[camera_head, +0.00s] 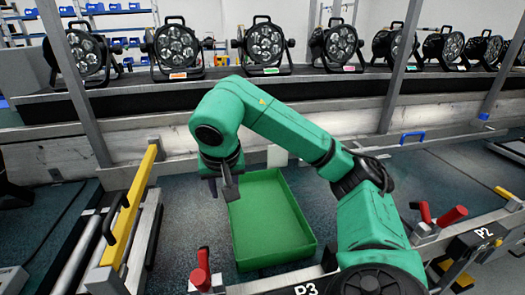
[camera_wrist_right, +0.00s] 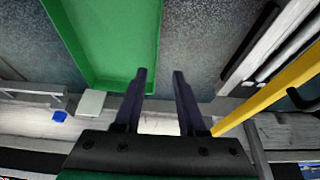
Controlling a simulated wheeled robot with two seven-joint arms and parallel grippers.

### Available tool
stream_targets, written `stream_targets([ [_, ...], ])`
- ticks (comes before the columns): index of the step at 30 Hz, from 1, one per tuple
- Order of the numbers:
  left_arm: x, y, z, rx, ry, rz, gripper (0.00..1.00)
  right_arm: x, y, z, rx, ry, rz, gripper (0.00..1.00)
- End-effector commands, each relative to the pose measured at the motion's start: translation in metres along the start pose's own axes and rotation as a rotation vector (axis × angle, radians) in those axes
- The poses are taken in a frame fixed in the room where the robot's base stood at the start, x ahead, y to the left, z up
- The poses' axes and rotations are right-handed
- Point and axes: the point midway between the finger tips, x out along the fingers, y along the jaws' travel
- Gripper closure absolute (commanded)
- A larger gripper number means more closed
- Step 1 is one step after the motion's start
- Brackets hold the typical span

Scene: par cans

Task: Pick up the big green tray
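The big green tray (camera_head: 268,215) is shallow and rectangular, lying on the dark floor area below the bench in the head view. My right gripper (camera_head: 229,190) points down at the tray's left rim, near its far corner. In the right wrist view the tray (camera_wrist_right: 110,40) fills the upper left. There my right gripper (camera_wrist_right: 159,72) has its two dark fingers apart, with nothing held. The tray's side wall lines up between the fingertips; I cannot tell whether the fingers reach down around it. My left gripper is not in view.
Several black par cans (camera_head: 266,45) stand in a row on the bench behind. A yellow bar (camera_head: 130,205) on a metal frame stands left of the tray. Red-handled clamps (camera_head: 452,216) and (camera_head: 201,270) sit along the front rail. Metal posts (camera_head: 75,80) rise at the bench.

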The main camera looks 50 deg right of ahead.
Motion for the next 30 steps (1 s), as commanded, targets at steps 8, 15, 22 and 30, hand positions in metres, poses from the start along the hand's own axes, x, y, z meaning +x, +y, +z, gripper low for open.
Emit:
stream_targets([
  [8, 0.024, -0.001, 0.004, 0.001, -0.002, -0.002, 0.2, 0.067, 0.001, 0.002, 0.001, -0.005, 0.005, 0.6],
  [15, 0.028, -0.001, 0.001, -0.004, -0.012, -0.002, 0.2, 0.101, 0.003, 0.0, 0.001, -0.002, 0.003, 0.6],
  [22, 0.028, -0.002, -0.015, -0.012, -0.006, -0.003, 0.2, 0.14, 0.006, -0.001, 0.0, -0.002, 0.002, 0.6],
  [30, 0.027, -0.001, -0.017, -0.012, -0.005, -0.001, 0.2, 0.141, 0.005, -0.002, 0.0, 0.0, -0.001, 0.79],
])
